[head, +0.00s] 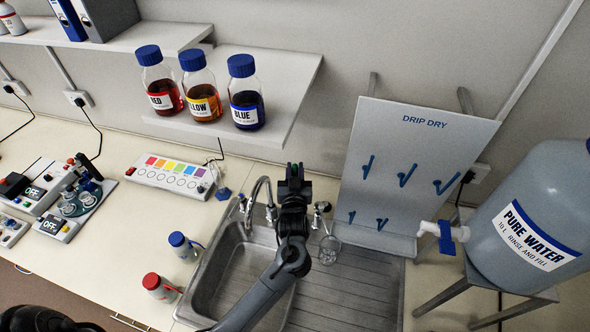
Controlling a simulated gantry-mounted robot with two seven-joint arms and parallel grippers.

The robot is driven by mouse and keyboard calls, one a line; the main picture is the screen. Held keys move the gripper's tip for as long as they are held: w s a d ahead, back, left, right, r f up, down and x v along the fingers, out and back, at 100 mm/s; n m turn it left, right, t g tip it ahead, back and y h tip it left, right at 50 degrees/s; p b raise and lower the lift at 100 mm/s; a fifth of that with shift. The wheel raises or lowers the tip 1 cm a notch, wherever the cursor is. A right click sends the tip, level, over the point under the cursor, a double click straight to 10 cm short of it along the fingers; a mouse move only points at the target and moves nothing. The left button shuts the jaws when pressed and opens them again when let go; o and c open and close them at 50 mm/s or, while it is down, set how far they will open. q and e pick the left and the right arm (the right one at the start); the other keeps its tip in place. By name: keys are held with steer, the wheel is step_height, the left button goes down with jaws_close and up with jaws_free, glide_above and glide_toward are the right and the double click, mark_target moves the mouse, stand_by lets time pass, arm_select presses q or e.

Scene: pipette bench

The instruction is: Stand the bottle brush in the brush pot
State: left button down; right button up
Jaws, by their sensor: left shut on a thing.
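My left gripper (293,178) is above the back edge of the sink, near the wall. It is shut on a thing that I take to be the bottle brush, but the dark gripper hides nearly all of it. A clear, glassy vessel (330,250) stands by the right edge of the basin; I cannot tell whether it is the brush pot. My right gripper is not in view.
The steel sink (360,285) has a curved tap (262,182) close to the left gripper. A drip-dry board (416,155) with blue pegs and a large water container (530,215) stand to the right. Blue-capped (183,246) and red-capped (160,288) bottles stand left of the sink.

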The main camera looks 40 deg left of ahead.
arm_select(q)
steer(key=c, duration=0.9)
jaws_free()
steer(key=shift+o, duration=0.2)
